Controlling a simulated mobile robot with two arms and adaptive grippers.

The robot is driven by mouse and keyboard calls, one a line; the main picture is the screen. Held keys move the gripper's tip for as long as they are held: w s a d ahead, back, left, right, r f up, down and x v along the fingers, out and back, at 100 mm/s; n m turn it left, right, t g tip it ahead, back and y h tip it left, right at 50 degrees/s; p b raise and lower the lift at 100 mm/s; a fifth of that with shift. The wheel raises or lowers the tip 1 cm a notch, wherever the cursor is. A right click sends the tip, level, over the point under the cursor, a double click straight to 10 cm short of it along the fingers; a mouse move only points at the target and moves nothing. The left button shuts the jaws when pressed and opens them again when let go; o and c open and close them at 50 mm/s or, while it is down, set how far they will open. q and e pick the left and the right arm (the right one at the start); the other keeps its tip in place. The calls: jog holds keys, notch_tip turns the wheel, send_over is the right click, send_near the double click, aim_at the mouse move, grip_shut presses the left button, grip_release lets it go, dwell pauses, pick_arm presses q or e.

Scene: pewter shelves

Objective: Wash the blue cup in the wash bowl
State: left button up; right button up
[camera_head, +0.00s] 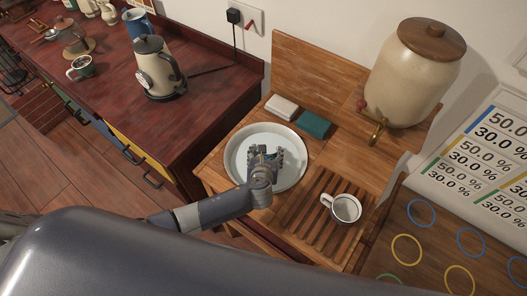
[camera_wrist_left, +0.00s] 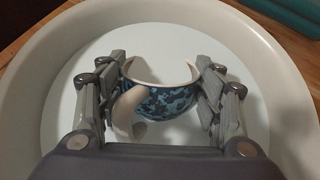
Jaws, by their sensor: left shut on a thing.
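The white wash bowl (camera_head: 234,141) stands on the wooden washstand. In the left wrist view its pale rim (camera_wrist_left: 32,75) surrounds my gripper. My left gripper (camera_head: 264,153) reaches down into the bowl. In the left wrist view the left gripper (camera_wrist_left: 160,92) is shut on the blue patterned cup (camera_wrist_left: 168,104), with one finger on each side. The cup is inside the bowl, with its pale handle toward the camera. In the head view my gripper hides the cup. I cannot tell whether it touches the bowl's bottom. My right gripper is not in view.
A white cup (camera_head: 347,208) stands on the slatted wooden rack (camera_head: 300,213) right of the bowl. A beige dispenser with a tap (camera_head: 413,75) stands behind. A white block (camera_head: 282,107) and a green block (camera_head: 314,124) lie behind the bowl. A kettle (camera_head: 155,70) stands on the red counter.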

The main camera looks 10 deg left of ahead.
pick_arm(q)
jog(key=shift+w+a+p, duration=0.15)
jog(key=shift+w+a, duration=0.15)
jog(key=shift+a, duration=0.35)
jog(key=shift+w+a+p, duration=0.15)
jog(key=shift+w+a, duration=0.1)
jog(key=shift+a, duration=0.4)
jog(key=shift+s+d, duration=0.35)
jog(key=shift+d, duration=0.55)
jog(key=shift+s+d, duration=0.35)
jog(key=shift+d, duration=0.5)
jog(key=shift+s+d, duration=0.35)
jog(key=shift+d, duration=0.55)
jog(key=shift+w+a+r+p, duration=0.1)
jog(key=shift+w+a+p, duration=0.25)
jog(key=shift+a, duration=0.35)
jog(key=shift+w+a+p, duration=0.2)
jog(key=shift+a+p, duration=0.15)
jog(key=shift+a, duration=0.35)
notch_tip(320, 180, up, 10)
jog(key=p, duration=1)
